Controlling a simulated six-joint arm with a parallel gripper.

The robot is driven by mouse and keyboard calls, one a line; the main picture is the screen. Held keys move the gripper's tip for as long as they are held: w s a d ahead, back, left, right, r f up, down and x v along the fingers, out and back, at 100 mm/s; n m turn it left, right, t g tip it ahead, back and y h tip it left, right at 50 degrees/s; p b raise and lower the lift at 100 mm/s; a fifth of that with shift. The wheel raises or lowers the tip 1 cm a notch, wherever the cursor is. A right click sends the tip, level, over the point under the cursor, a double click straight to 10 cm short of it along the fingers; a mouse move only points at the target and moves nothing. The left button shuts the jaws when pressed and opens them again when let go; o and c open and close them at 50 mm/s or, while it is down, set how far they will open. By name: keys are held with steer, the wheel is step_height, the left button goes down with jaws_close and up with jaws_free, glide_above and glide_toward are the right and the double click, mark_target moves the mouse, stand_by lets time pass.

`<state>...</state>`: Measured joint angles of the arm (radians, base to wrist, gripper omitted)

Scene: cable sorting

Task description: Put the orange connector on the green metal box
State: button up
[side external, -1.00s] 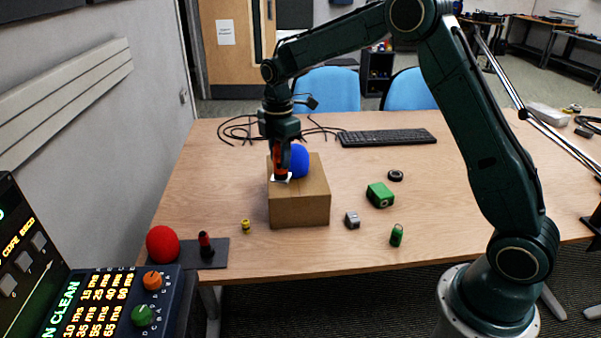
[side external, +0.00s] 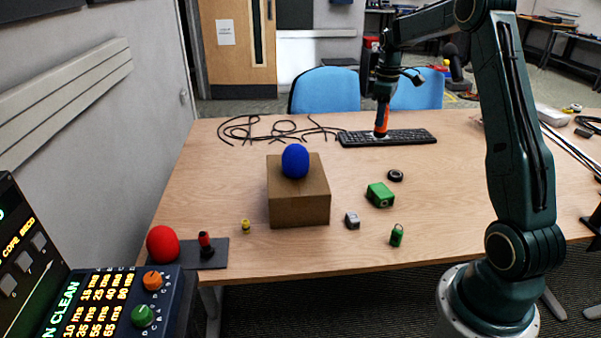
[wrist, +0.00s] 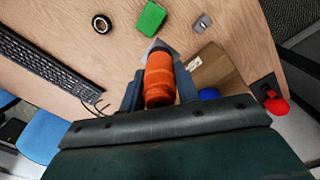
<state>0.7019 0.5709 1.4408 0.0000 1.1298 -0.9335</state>
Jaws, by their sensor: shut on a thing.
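My gripper (side external: 381,134) is shut on the orange connector (side external: 382,118) and holds it in the air, over the keyboard in the side view. In the wrist view the orange connector (wrist: 160,78) lies between the jaws of my gripper (wrist: 160,70) and hides part of them. The green metal box (side external: 380,195) sits on the table, right of the cardboard box. In the wrist view the green metal box (wrist: 151,18) shows beyond the connector's tip, with a gap between them.
A cardboard box (side external: 299,205) bears a blue foam ball (side external: 295,161). A black ring (side external: 395,175), a grey block (side external: 352,220) and a green cylinder (side external: 397,236) lie around the green box. The keyboard (side external: 410,137) and loose cables (side external: 245,128) lie at the back.

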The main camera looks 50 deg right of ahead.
steer(key=shift+s+d+r+m, duration=0.15)
steer(key=shift+s+d+m, duration=0.2)
steer(key=shift+s+d, duration=0.35)
steer(key=shift+s+d+r+m, duration=0.1)
steer(key=shift+s+d+m, duration=0.25)
steer(key=shift+s+d, duration=0.25)
steer(key=shift+f, duration=0.15)
glide_above(381, 190)
step_height(381, 190, down, 20)
steer(key=shift+d+r, duration=0.1)
steer(key=o, duration=1)
steer(key=shift+o, duration=0.2)
step_height(381, 190, up, 12)
